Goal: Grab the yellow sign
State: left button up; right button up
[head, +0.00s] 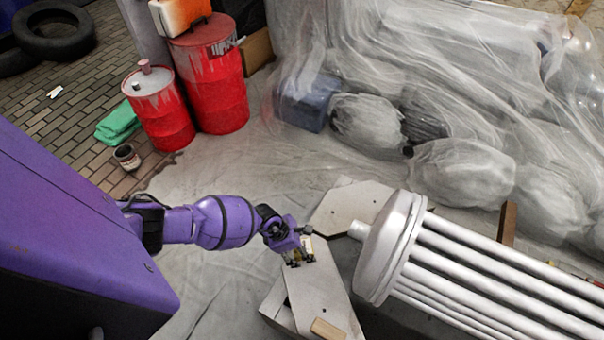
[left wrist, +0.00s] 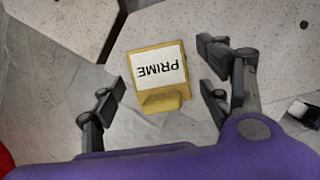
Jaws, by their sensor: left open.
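The yellow sign (left wrist: 163,102) is a small yellow block with a white face reading "PRIME", upside down in the left wrist view. It lies between the spread fingers of my left gripper (left wrist: 160,88), with a gap on each side, and I see no contact. In the head view my left gripper (head: 298,257) points down over the pale slab, and the sign is mostly hidden by it. My right gripper is not in view.
Pale slabs (head: 328,298) lie under the gripper, with a small wooden block (head: 327,329) on the near one. A large white ribbed column (head: 480,275) lies close to the right. Red barrels (head: 212,85) and plastic-covered objects (head: 465,170) stand behind. Sheeted floor (head: 225,165) is clear behind my arm.

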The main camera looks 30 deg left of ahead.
pick_arm(q)
jog(key=c, duration=1.3)
